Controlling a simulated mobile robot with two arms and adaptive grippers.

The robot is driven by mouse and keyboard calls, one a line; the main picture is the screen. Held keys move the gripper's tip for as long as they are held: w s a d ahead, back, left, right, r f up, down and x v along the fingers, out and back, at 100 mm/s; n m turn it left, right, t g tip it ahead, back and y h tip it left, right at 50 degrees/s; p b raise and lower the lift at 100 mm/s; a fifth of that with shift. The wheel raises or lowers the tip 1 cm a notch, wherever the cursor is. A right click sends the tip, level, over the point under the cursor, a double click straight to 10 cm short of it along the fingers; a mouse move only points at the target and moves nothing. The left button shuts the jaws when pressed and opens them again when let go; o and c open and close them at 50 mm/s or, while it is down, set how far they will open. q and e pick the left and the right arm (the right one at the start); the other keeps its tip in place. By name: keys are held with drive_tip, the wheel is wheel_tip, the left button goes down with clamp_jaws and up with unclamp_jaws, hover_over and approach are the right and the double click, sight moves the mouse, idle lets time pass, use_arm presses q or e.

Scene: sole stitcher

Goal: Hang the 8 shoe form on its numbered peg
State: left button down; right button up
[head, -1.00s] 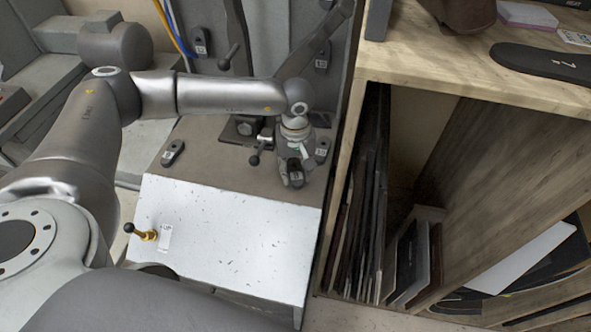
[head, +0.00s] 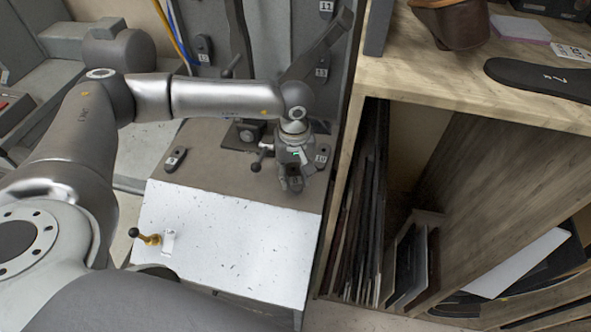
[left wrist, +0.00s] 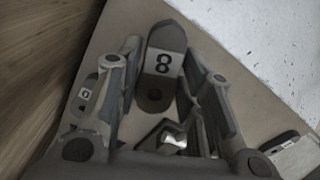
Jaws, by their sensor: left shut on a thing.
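The 8 shoe form (left wrist: 163,68) is dark grey with a white label reading 8 and a round hole below the label. In the left wrist view it stands between the two fingers of my left gripper (left wrist: 160,52). In the head view my left gripper (head: 292,182) points down over the brown bench top behind the white plate, shut on the form. The form is mostly hidden there. I cannot tell whether it touches the bench. The numbered peg for 8 cannot be made out. My right gripper is not in view.
A form labelled 10 (head: 320,156) is close right of the gripper. Another form (head: 174,158) lies left on the bench. Labelled forms 12 (head: 204,50) and 13 (head: 322,66) are on the grey machine behind. A black-knobbed lever (head: 258,163) is beside the gripper; a wooden shelf (head: 400,75) stands right.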

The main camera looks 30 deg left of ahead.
use_arm(q)
drive_tip(key=shift+s+d+r+p, duration=0.2)
drive_tip(key=shift+s+r+p, duration=0.45)
drive_tip(key=shift+r, duration=0.3)
drive_tip(key=shift+s+d+r+p, duration=0.15)
drive_tip(key=shift+s+r+p, duration=0.5)
drive_tip(key=shift+r, duration=0.25)
drive_tip(key=shift+s+r, duration=0.2)
drive_tip(key=shift+s, duration=0.1)
